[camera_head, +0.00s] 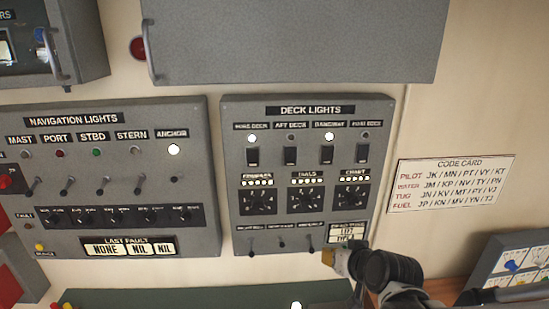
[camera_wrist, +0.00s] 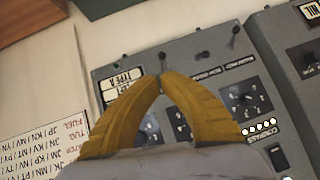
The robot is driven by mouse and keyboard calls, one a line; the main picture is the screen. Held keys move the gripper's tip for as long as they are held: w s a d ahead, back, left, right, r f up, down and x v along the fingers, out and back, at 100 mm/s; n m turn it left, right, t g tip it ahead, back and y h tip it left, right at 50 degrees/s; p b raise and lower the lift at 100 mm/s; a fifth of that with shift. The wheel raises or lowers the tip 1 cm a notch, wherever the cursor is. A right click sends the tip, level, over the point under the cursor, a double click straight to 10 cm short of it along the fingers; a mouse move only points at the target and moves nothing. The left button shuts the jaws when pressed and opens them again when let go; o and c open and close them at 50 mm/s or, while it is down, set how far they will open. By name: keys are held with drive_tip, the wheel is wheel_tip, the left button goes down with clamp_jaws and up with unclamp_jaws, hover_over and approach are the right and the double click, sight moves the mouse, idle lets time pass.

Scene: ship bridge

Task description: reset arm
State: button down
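My gripper (camera_head: 328,257) is at the lower right corner of the deck lights panel (camera_head: 229,175), its yellow tip close to the small label plate there. In the wrist view my gripper's two yellow fingers (camera_wrist: 162,80) come together at their tips, with nothing visible between them. The deck lights panel (camera_wrist: 143,70) lies beyond the fingers, tilted and upside down. A small toggle lever (camera_wrist: 162,60) shows just past the tips; I cannot tell whether they touch it. My dark arm link extends down to the lower right in the head view.
The navigation lights panel (camera_head: 110,190) is mounted to the left. A grey cabinet (camera_head: 300,38) with a handle hangs above. A code card (camera_head: 457,182) is on the wall at right. A rack with coloured items (camera_head: 515,262) stands lower right. A green surface (camera_head: 200,295) lies below the panels.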

drive_tip(key=s+f+g+h+b, duration=0.1)
drive_tip(key=s+f+g+b, duration=0.2)
drive_tip(key=s+f+b, duration=1.4)
wheel_tip(320, 180, down, 3)
drive_tip(key=b, duration=0.7)
drive_tip(key=shift+s+n+h, duration=0.35)
drive_tip(key=shift+n+h, duration=0.05)
